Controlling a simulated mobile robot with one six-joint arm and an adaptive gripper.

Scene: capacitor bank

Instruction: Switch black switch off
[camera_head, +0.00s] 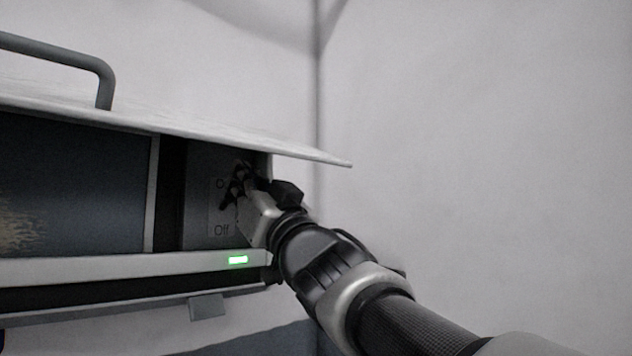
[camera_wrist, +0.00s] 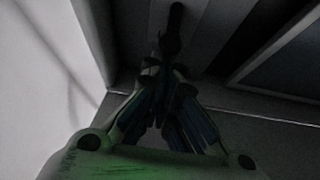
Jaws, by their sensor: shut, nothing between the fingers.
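The black switch (camera_wrist: 174,26) shows in the wrist view as a dark lever just beyond my fingertips. In the head view it cannot be told apart from my dark fingers, and its position is unclear. Its label plate (camera_head: 221,214) reads "Off" at the bottom; the upper word is partly covered after an "O". My gripper (camera_head: 235,187) is at this plate, under the overhanging cover. In the wrist view my gripper (camera_wrist: 166,72) has its fingers together, with nothing seen between them. The fingertips are very close to the lever; I cannot tell whether they touch it.
A pale cover (camera_head: 200,125) overhangs the panel, with a grey handle (camera_head: 85,57) on top. A ledge with a lit green light (camera_head: 238,260) runs below the plate. A small grey tab (camera_head: 207,307) hangs lower. A bare wall (camera_head: 480,130) is at the right.

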